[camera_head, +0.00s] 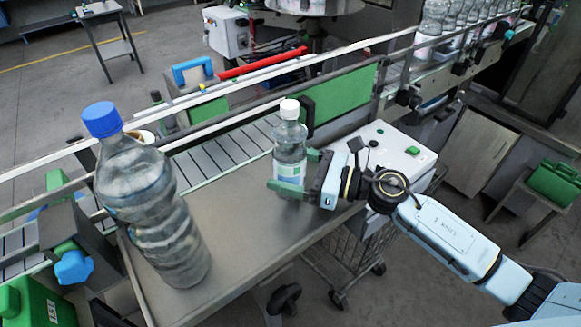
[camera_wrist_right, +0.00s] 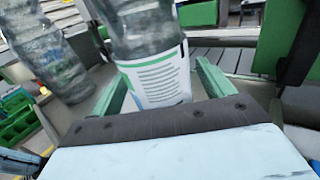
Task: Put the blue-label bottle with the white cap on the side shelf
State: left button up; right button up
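The bottle with the white cap (camera_head: 289,138) is upright, clear, with a pale blue-white label. My right gripper (camera_head: 300,172) comes from the right with its green fingers on either side of the bottle. In the right wrist view the bottle (camera_wrist_right: 155,65) stands between the fingers, with a narrow gap at the right finger. The front finger hides the bottle's foot, so I cannot tell whether it touches the grey metal surface (camera_head: 235,225). I cannot tell whether this surface is the side shelf. My left gripper is out of view.
A large clear bottle with a blue cap (camera_head: 150,195) stands on the left of the metal surface. A conveyor with rails (camera_head: 222,150) runs behind. A white control box (camera_head: 395,155) is behind my right wrist. The metal surface between the bottles is clear.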

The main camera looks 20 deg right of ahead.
jog(key=shift+r, duration=0.2)
jog(key=shift+s+d+f, duration=0.1)
jog(key=shift+s+d, duration=0.1)
jog(key=shift+d, duration=0.15)
jog(key=b+v, duration=0.3)
jog(key=v, duration=0.7)
jog(key=shift+s+d+b, duration=0.15)
jog(key=shift+s+b, duration=0.05)
jog(key=shift+b, duration=0.15)
jog(key=shift+s+d, duration=0.25)
jog(key=shift+d, duration=0.1)
jog(key=shift+c, duration=0.4)
